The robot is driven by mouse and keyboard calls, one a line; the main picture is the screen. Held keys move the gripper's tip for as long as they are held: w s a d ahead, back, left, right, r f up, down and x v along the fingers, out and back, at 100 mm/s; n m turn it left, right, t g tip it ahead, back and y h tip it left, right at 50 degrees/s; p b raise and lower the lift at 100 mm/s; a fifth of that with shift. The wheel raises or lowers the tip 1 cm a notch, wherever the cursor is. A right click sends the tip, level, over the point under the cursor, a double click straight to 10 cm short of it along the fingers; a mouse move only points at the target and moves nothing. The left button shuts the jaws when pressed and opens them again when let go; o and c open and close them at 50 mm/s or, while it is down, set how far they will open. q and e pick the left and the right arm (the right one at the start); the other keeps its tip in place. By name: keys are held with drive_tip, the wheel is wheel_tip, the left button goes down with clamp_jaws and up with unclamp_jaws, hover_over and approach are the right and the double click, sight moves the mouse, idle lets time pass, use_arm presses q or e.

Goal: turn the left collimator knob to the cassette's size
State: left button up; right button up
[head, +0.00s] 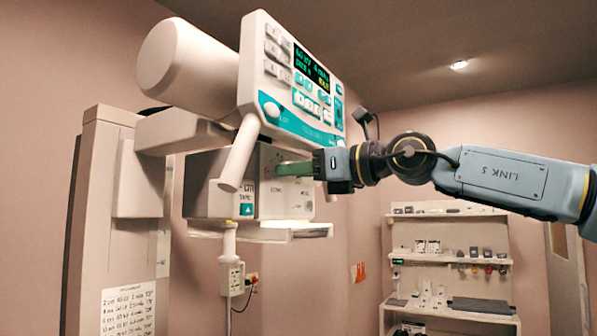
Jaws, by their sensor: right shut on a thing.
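The collimator (287,196) is a pale box under the tube head, with printed labels and a lit underside. My right gripper (280,169) reaches in from the right, its greenish fingers against the upper part of the collimator's front. It is shut on what appears to be the left collimator knob, which the fingers hide. The knob's pointer and scale setting cannot be read. A small round grey part (308,207) shows lower right on the same face. The cassette cannot be made out. My left gripper is not in view.
A control panel (290,78) with a lit display and a white handle (238,154) sit just above the gripper. A column (95,190) with a printed chart (128,309) stands left. A shelf unit (449,237) with small items stands back right.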

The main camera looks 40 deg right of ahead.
drive_tip(key=shift+n+h+p, duration=0.3)
drive_tip(key=shift+n+p, duration=0.6)
drive_tip(key=shift+n, duration=5.8)
drive_tip(key=o, duration=1)
drive_tip(key=shift+a, duration=0.1)
drive_tip(key=shift+s, duration=0.1)
drive_tip(key=b+v, duration=0.4)
drive_tip(key=v, duration=0.9)
drive_tip(key=shift+s+r, duration=0.15)
